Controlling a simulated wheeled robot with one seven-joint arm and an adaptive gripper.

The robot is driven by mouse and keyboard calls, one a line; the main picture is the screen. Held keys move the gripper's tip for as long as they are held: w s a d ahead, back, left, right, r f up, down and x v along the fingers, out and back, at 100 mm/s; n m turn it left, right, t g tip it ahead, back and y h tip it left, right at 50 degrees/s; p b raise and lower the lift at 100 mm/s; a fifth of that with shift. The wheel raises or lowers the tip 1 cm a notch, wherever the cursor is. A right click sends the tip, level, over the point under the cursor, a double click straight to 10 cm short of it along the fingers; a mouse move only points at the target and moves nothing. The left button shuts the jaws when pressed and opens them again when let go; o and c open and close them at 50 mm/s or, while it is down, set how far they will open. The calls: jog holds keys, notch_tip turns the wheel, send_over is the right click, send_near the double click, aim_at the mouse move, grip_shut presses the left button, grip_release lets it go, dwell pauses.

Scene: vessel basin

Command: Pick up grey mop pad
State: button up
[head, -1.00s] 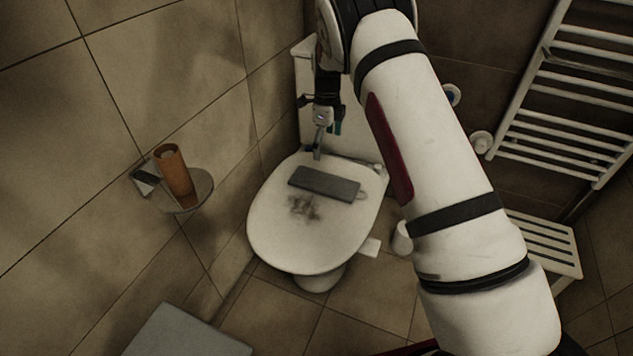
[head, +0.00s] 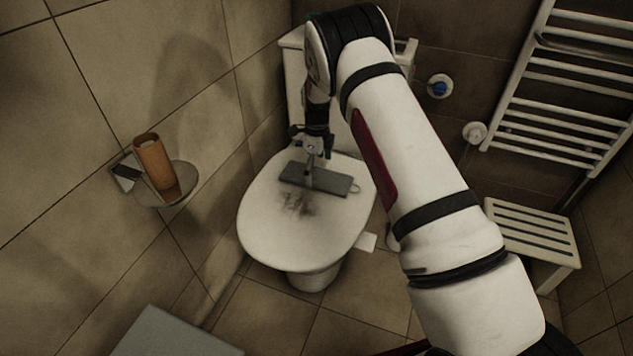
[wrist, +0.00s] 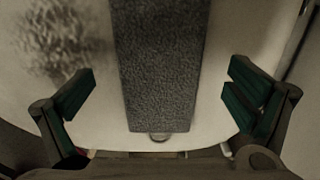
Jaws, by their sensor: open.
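The grey mop pad (head: 330,183) lies flat on the closed white toilet lid (head: 270,228), towards its back, with a small loop at its right end. In the wrist view the pad (wrist: 157,60) runs lengthwise between the two green-lined fingers, with a gap on either side. My gripper (head: 311,168) is just above the pad in the head view and hides a little of its middle. The gripper also shows in the wrist view (wrist: 160,108), open and empty. A dark smudge (head: 298,204) marks the lid in front of the pad.
An orange-brown cup (head: 153,162) stands on a small wall shelf (head: 180,190) at the left. The toilet tank (head: 293,85) rises behind the lid. A towel radiator (head: 575,80) and a white slatted stool (head: 530,230) are at the right.

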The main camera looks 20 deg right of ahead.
notch_tip(320, 180, down, 2)
jog(key=shift+f, duration=0.1)
jog(key=c, duration=1.2)
jog(key=shift+c, duration=0.2)
